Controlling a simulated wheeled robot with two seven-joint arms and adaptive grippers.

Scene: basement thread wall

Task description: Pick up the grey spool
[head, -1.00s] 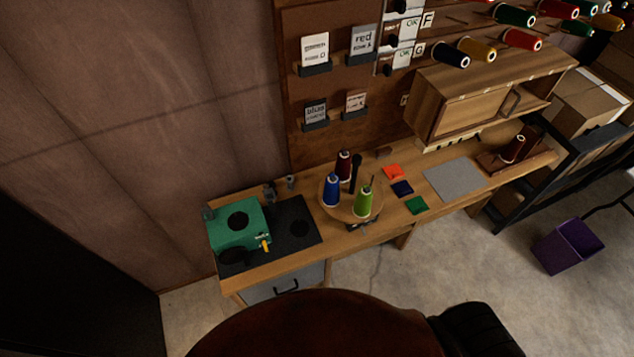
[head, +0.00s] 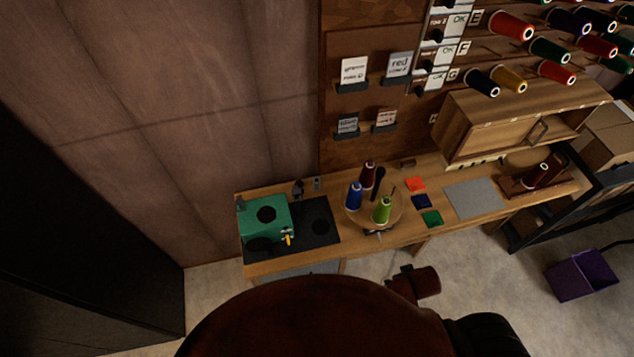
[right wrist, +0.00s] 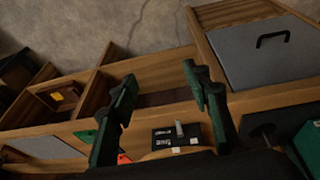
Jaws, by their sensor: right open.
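I cannot pick out a clearly grey thread spool in either view. A round wooden stand (head: 388,222) on the bench carries a blue spool (head: 354,196), a dark red spool (head: 368,175) and a green spool (head: 382,211). A small greyish item (head: 317,184) stands at the bench's back edge, too small to identify. In the right wrist view my right gripper (right wrist: 160,73) is open and empty, above the bench front. A black block with white labels (right wrist: 163,138) lies beyond the fingers' base. My left gripper is not in view.
A green machine (head: 265,217) and a black mat (head: 320,224) fill the bench's left end. A grey mat (head: 472,198) lies right of small coloured squares. A wooden cabinet (head: 520,122) hangs above. A purple bin (head: 582,275) stands on the floor.

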